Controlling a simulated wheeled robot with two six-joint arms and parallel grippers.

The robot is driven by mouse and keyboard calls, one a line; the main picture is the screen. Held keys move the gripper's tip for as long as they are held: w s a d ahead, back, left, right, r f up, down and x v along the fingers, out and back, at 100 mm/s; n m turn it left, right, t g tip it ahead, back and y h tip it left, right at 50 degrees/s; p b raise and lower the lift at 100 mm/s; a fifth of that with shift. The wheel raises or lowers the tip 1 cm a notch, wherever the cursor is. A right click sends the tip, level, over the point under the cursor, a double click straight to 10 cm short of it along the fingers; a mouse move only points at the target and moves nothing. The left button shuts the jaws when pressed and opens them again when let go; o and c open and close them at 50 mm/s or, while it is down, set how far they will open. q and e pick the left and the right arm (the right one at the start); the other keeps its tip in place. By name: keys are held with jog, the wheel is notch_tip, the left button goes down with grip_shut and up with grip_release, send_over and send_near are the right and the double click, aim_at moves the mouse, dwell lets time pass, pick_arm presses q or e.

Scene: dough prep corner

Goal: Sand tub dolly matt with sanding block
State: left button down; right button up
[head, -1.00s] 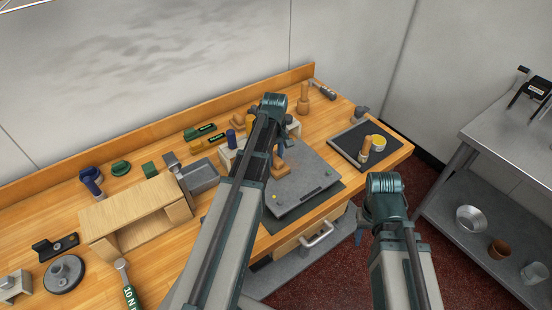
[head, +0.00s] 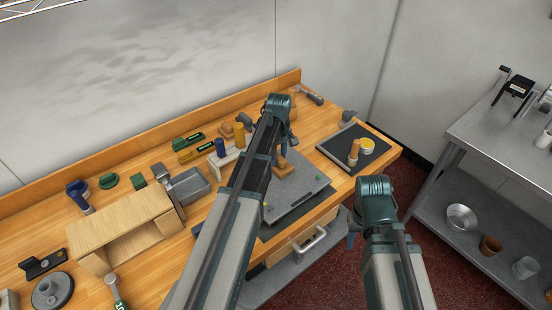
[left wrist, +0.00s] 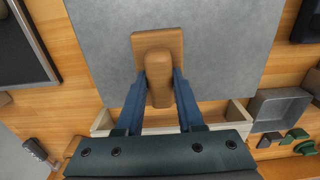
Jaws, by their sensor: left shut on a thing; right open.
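The tub dolly is a flat grey slab (head: 305,193) with small coloured dots near its corners, lying on a dark mat (head: 278,233) at the bench's front edge. It also fills the upper middle of the left wrist view (left wrist: 220,40). The sanding block (head: 282,167) is wooden with a rounded handle and rests over the slab; it also shows in the left wrist view (left wrist: 171,40). My left gripper (left wrist: 160,85) is shut on its handle. In the head view my left arm partly hides the slab and block. My right gripper (head: 352,236) is open and empty, in front of the bench edge.
A dark tray (head: 335,147) with a yellow-topped tub (head: 367,146) and a wooden peg stands right of the slab. A wooden bridge-shaped stand (head: 120,225) and a grey bin (head: 187,187) are to the left. A steel rack (head: 485,125) stands apart at right.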

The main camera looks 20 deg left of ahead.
pick_arm(q)
jog(key=shift+r+p, duration=2.3)
jog(key=shift+r, duration=0.1)
jog(key=shift+r, duration=0.1)
